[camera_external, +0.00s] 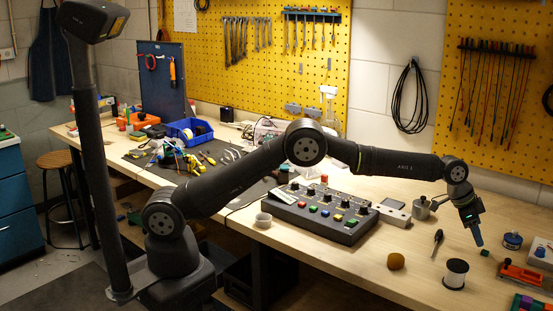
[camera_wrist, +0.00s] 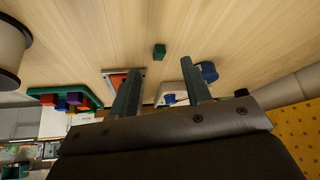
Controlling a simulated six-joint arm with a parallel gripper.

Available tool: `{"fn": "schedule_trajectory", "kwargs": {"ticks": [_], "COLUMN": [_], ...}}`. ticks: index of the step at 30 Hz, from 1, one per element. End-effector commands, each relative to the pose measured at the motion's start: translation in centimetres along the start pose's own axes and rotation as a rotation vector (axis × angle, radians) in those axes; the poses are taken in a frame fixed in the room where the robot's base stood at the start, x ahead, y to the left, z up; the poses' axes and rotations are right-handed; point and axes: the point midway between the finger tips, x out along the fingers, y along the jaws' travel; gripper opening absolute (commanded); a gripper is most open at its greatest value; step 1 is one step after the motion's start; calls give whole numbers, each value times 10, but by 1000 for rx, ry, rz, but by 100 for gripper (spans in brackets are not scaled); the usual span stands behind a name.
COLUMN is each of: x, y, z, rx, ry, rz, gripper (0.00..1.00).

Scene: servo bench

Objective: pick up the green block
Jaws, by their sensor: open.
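The small green block (camera_wrist: 159,50) lies on bare wood, a little beyond my fingertips in the wrist view and roughly between their lines. In the external view the green block (camera_external: 485,252) is a small patch on the bench at the right, close beside the fingertips. My gripper (camera_external: 479,243) points down there. In the wrist view my gripper (camera_wrist: 162,78) has its two fingers well apart, with nothing held between them. The exact height of the fingertips above the bench cannot be told.
Near the block are a blue jar (camera_external: 512,242), an orange tool (camera_external: 522,273), a black-and-white spool (camera_external: 455,274) and a brown ball (camera_external: 396,261). A tray of coloured blocks (camera_external: 522,303) sits at the front right. A screwdriver (camera_external: 437,241) lies left. Wood directly around the block is clear.

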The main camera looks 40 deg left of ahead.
Motion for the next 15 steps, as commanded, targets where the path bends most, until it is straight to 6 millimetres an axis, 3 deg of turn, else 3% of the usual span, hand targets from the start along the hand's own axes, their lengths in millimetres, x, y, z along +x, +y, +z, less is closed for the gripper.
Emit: {"fn": "schedule_trajectory", "kwargs": {"ticks": [9, 15], "x": [38, 47], "y": [2, 2], "z": [-3, -3], "rx": [1, 1], "ry": [-1, -1], "rz": [1, 1], "gripper": [44, 44]}}
